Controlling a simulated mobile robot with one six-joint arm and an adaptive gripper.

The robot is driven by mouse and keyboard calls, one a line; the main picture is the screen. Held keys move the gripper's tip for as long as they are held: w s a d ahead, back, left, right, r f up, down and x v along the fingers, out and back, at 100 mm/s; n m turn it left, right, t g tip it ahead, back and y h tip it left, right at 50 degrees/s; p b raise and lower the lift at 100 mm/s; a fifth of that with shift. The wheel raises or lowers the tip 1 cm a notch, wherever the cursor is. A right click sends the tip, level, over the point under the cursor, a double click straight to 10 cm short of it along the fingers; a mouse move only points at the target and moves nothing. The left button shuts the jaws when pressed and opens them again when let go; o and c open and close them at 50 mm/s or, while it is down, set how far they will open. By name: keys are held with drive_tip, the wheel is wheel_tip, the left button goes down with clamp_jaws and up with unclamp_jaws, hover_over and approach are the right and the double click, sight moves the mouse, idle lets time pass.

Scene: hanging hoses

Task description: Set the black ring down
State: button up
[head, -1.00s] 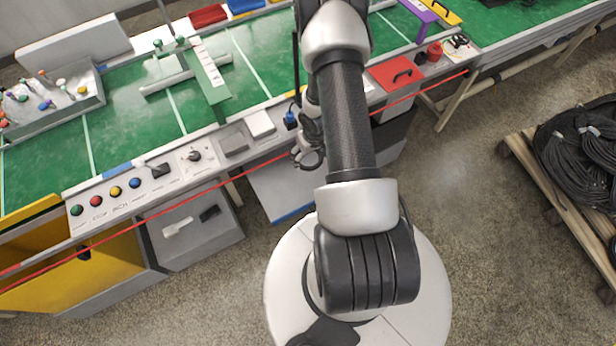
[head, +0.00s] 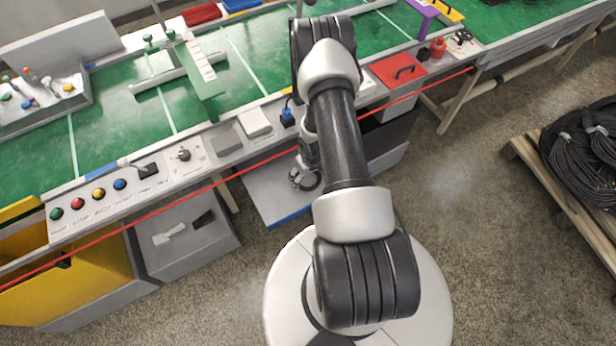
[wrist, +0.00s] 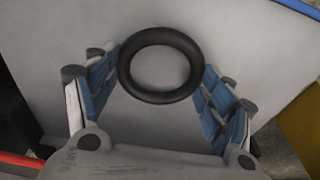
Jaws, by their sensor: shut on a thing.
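The black ring (wrist: 160,97) is between the blue-padded fingers of my gripper (wrist: 160,68) in the wrist view. Both fingertips press on its outer edge, left and right, and its open middle shows the grey surface behind. In the head view my gripper (head: 304,178) hangs at the front of the bench, below the red line and partly hidden by my arm. The ring is too small and dark there to make out clearly. A light grey panel with a blue edge (head: 268,200) lies below the gripper. I cannot tell whether the ring touches it.
A red line (head: 215,185) runs along the bench front, close to my arm. The bench edge carries coloured buttons (head: 98,193) and a blue plug (head: 287,117). A grey bin (head: 190,245) stands at left. A pallet with black hoses (head: 580,150) is at right; floor between is clear.

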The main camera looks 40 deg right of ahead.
drive_tip(key=shift+r, duration=0.1)
drive_tip(key=shift+f, duration=0.2)
drive_tip(key=o, duration=1.1)
drive_tip(key=shift+r, duration=0.1)
